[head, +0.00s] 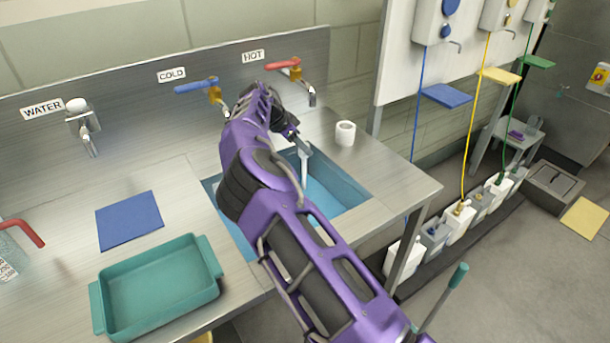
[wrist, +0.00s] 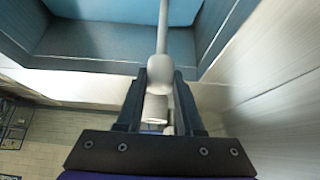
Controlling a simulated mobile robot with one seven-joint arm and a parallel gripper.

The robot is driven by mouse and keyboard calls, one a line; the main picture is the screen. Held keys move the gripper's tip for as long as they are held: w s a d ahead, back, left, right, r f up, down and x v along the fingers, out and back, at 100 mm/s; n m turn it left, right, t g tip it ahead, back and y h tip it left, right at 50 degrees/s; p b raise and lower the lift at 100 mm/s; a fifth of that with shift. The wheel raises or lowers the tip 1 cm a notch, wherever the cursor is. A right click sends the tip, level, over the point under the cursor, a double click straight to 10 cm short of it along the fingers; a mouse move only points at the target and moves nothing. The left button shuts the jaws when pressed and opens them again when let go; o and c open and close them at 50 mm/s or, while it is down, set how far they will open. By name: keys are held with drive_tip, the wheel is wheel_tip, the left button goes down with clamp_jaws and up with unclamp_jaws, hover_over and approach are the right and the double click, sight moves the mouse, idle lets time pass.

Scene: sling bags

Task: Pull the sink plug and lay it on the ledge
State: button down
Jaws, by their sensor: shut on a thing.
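The sink plug (head: 304,165) looks like a pale grey upright rod with a wider top, standing over the blue-lined sink basin (head: 352,185). In the wrist view the plug (wrist: 163,72) runs from between my fingers towards the blue basin. My gripper (head: 292,134) is over the basin's back part, shut on the plug's upper end; the gripper also shows in the wrist view (wrist: 164,105). I cannot tell whether the plug's lower end touches the drain. The steel ledge (head: 375,165) runs along the basin's right side.
A white roll (head: 345,133) stands on the ledge, right of my gripper. The red-handled hot tap (head: 290,70) and blue-handled cold tap (head: 205,88) are behind my arm. A teal tray (head: 155,285) and blue cloth (head: 129,220) lie left of the basin. The right ledge's front is clear.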

drive_tip(key=shift+r+p, duration=1.05)
drive_tip(key=shift+r, duration=1.4)
drive_tip(key=shift+r, duration=1.95)
